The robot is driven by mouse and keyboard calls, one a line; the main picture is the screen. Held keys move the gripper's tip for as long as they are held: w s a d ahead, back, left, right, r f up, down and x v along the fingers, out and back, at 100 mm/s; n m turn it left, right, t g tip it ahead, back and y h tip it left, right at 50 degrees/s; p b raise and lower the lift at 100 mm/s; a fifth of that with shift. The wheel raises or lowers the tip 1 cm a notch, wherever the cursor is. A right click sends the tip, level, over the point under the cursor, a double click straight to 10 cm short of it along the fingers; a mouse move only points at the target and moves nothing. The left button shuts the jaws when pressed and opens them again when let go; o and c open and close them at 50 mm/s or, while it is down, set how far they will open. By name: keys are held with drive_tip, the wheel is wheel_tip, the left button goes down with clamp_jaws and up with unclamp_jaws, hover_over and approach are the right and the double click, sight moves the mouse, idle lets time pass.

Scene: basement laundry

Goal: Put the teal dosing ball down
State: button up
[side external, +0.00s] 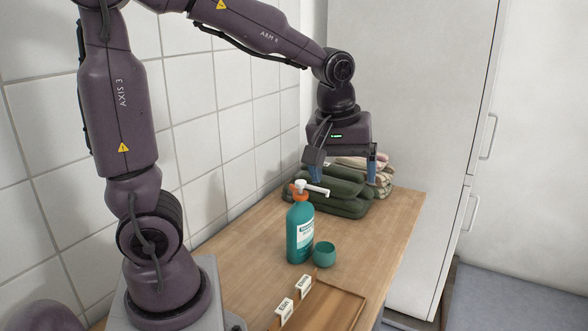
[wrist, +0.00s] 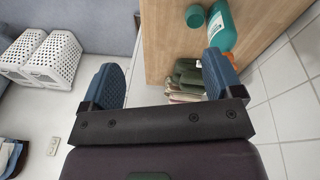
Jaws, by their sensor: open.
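The teal dosing ball (side external: 324,254) sits on the wooden worktop, open side up, close beside the right of a teal bottle (side external: 300,234) with an orange collar and white pump. The ball also shows at the top of the wrist view (wrist: 195,16), next to the bottle (wrist: 222,28). My gripper (side external: 344,174) is open, its blue fingers wide apart with nothing between them. It is above and behind the ball, in front of the folded towels in the side view. In the wrist view the open fingers (wrist: 164,66) are well apart from the ball.
Folded green towels (side external: 343,196) lie at the worktop's far end, with beige ones behind. A wooden tray (side external: 328,306) with white labels is at the near edge. A tiled wall borders the left, a grey cabinet (side external: 405,120) the back. White baskets (wrist: 52,58) stand on the floor.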

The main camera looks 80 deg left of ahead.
drive_tip(key=s+d+r+m+t, duration=0.1)
drive_tip(key=s+d+r+m, duration=0.1)
drive_tip(key=s+m, duration=0.3)
drive_tip(key=s+d+r+m+t+h, duration=0.1)
drive_tip(key=s+d+m+t, duration=0.1)
drive_tip(key=s+d+m, duration=0.2)
drive_tip(key=s+m, duration=0.1)
drive_tip(key=m, duration=0.1)
drive_tip(key=shift+s+r+m, duration=0.15)
drive_tip(key=shift+r+m, duration=0.25)
